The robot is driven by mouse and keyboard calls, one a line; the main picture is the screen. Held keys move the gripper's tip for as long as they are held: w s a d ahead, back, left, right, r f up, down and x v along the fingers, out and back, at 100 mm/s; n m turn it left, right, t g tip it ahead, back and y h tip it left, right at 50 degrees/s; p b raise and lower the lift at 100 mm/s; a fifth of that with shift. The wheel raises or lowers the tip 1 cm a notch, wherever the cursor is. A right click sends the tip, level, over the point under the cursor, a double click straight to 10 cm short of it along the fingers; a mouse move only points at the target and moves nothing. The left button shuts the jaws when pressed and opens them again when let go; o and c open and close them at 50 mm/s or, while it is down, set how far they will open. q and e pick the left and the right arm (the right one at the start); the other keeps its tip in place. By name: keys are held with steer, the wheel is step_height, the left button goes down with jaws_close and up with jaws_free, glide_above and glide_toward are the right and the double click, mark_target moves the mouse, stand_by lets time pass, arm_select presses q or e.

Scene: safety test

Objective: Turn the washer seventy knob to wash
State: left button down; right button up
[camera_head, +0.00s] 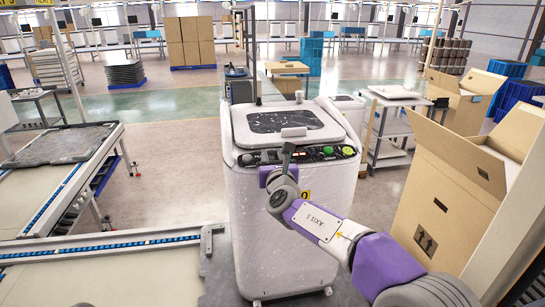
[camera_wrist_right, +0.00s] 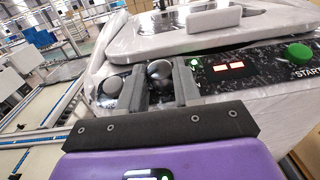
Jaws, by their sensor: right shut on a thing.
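The washer (camera_head: 290,222) is a pale, boxy machine with a lid on top and a dark control panel (camera_head: 325,154) along its upper front edge. My right gripper (camera_head: 286,158) is at the left part of this panel. In the right wrist view its two grey fingers (camera_wrist_right: 165,88) are shut on a dark rounded knob (camera_wrist_right: 159,70). A second, greyer knob (camera_wrist_right: 113,87) sits just left of the fingers. The knob's setting cannot be read. My left gripper is not in view.
A green START button (camera_wrist_right: 299,53) and a red lit display (camera_wrist_right: 229,67) are right of the fingers. Open cardboard boxes (camera_head: 445,185) stand close on the right. A conveyor table (camera_head: 100,250) is at left.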

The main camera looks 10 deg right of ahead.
steer(key=shift+a+r+m+h+p, duration=0.2)
steer(key=shift+m+h+p, duration=0.4)
steer(key=shift+h, duration=0.2)
steer(key=m+g+h+p, duration=0.2)
steer(key=m+h+p, duration=0.1)
steer(key=p, duration=0.1)
steer(key=a+m+g+h+p, duration=0.1)
steer(key=m+g+h+p, duration=0.1)
steer(key=m+h+p, duration=0.1)
steer(key=m+g+h+p, duration=0.2)
steer(key=m+h+p, duration=0.2)
steer(key=p, duration=0.1)
steer(key=shift+w+a+r+g, duration=0.2)
steer(key=shift+w+g, duration=0.1)
steer(key=shift+w, duration=0.1)
steer(key=shift+w+f+m+g+h+p, duration=0.15)
steer(key=shift+m+g+h+p, duration=0.55)
steer(key=shift+m+g+p, duration=0.7)
steer(key=shift+m+g, duration=0.3)
steer(key=shift+m, duration=0.1)
steer(key=shift+w+m+g+h+p, duration=0.15)
steer(key=shift+m+g+h+p, duration=0.3)
steer(key=shift+m+g, duration=0.5)
steer(key=o, duration=1)
steer(key=shift+o, duration=0.2)
steer(key=shift+a, duration=0.2)
